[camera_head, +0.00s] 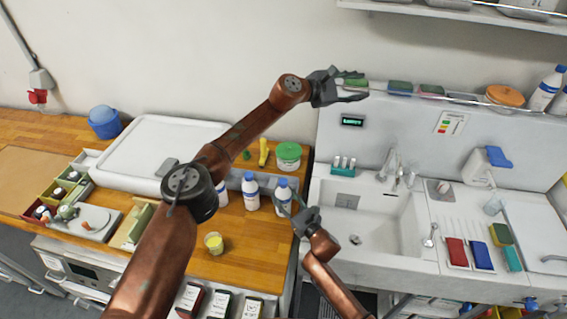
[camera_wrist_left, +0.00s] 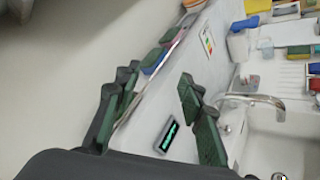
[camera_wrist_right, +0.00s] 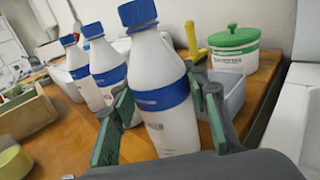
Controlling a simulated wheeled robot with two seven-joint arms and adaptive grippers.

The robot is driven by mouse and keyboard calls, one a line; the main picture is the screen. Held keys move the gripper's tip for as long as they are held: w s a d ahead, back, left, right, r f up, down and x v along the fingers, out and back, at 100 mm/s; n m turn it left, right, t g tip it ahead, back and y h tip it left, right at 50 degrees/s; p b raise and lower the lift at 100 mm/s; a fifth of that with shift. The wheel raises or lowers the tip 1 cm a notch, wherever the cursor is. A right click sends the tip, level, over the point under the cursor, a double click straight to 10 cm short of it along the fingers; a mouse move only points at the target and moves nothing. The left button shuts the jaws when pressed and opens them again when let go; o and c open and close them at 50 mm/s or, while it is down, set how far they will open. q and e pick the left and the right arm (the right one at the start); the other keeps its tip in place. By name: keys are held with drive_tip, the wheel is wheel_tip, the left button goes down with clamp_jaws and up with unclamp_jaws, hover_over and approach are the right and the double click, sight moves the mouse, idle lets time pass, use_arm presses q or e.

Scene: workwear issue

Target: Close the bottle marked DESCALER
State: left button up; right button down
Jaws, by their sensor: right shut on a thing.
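Three white bottles with blue label bands and blue tops stand in a row on the wooden counter: a left one (camera_head: 222,192), a middle one (camera_head: 250,192) and a right one (camera_head: 283,191). The lettering is too small to read, so I cannot tell which is marked DESCALER. My right gripper (camera_head: 297,208) is shut around the body of the right bottle, which fills the near middle of the right wrist view (camera_wrist_right: 160,85); it has a blue top on. My left gripper (camera_head: 345,86) is open and empty, raised near the wall above the sink's back ledge.
A green-lidded tub (camera_head: 288,155), a yellow object (camera_head: 263,152) and a small green object (camera_head: 246,155) are behind the bottles. The sink (camera_head: 375,220) is to the right. Sponges (camera_head: 400,88) line the ledge near my left gripper.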

use_arm(q)
drive_tip(key=w+a+r+n+t+y, duration=0.3)
drive_tip(key=w+a+r+n+t, duration=0.55)
drive_tip(key=n, duration=0.85)
drive_tip(key=w+a+f+n+y, duration=0.3)
drive_tip(key=a+f+n+y, duration=0.15)
drive_tip(key=n, duration=0.45)
drive_tip(key=w+a+f+n+y, duration=0.2)
drive_tip(key=a+f+n+y, duration=0.1)
drive_tip(key=a+n, duration=0.4)
drive_tip(key=s+a+f+n+g+y, duration=0.1)
drive_tip(key=s+a+f+n+g, duration=0.15)
drive_tip(key=f+n, duration=0.35)
drive_tip(key=s+a+f+n+g+y, duration=0.1)
drive_tip(key=s+f+n+g+y, duration=0.15)
drive_tip(key=f+n+g, duration=0.4)
drive_tip(key=s+f+n+g, duration=0.1)
drive_tip(key=s+f+g, duration=0.1)
drive_tip(key=s, duration=0.4)
drive_tip(key=s+f+n+g, duration=0.2)
drive_tip(key=s+f, duration=0.3)
drive_tip(key=s, duration=0.1)
drive_tip(key=s+f+n+g, duration=0.2)
drive_tip(key=s+f+g, duration=0.1)
drive_tip(key=s, duration=0.4)
drive_tip(key=shift+s+d+f, duration=0.1)
drive_tip(key=shift+d+f, duration=0.1)
drive_tip(key=shift+f, duration=0.45)
